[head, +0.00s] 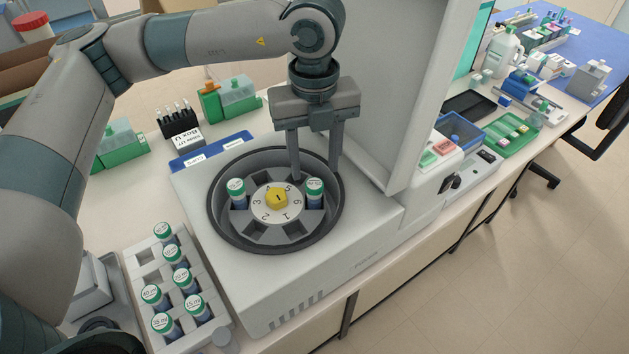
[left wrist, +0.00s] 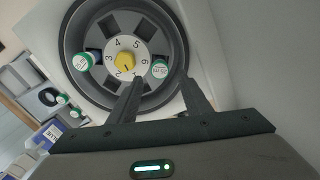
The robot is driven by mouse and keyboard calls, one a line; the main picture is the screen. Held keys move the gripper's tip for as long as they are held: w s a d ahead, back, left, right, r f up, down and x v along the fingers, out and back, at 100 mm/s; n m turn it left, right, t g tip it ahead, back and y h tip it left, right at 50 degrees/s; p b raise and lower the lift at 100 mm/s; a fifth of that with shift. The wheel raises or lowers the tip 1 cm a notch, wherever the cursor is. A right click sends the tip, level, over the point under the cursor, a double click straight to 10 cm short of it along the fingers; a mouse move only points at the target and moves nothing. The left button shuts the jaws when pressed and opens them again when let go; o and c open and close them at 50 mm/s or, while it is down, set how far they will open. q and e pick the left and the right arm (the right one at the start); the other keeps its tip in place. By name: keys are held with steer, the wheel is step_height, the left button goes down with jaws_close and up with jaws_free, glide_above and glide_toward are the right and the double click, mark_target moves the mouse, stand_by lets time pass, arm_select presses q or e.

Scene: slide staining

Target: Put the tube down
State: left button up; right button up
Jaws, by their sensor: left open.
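A tube with a green cap and white label (head: 315,190) stands in a slot on the right side of the centrifuge rotor, near number 6. It also shows in the left wrist view (left wrist: 160,68). A second green-capped tube (head: 237,192) sits in the opposite slot. The rotor's numbered white hub (head: 263,206) has a yellow knob (head: 277,198). My left gripper (head: 315,172) is open and empty, pointing down over the right side of the bowl. Its fingertips are apart, close to the right tube's cap; I cannot tell whether they touch it. My right gripper is not in view.
The open centrifuge (head: 360,225) has its raised lid (head: 400,90) close to the right of my gripper. A tube rack (head: 207,312) with several capped tubes stands at the front left. Green boxes (head: 240,97) and a black rack (head: 179,124) stand behind.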

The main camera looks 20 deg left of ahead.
arm_select(q)
step_height(320, 180, up, 6)
steer(key=b, duration=0.2)
steer(key=shift+r, duration=0.2)
stand_by(0.6)
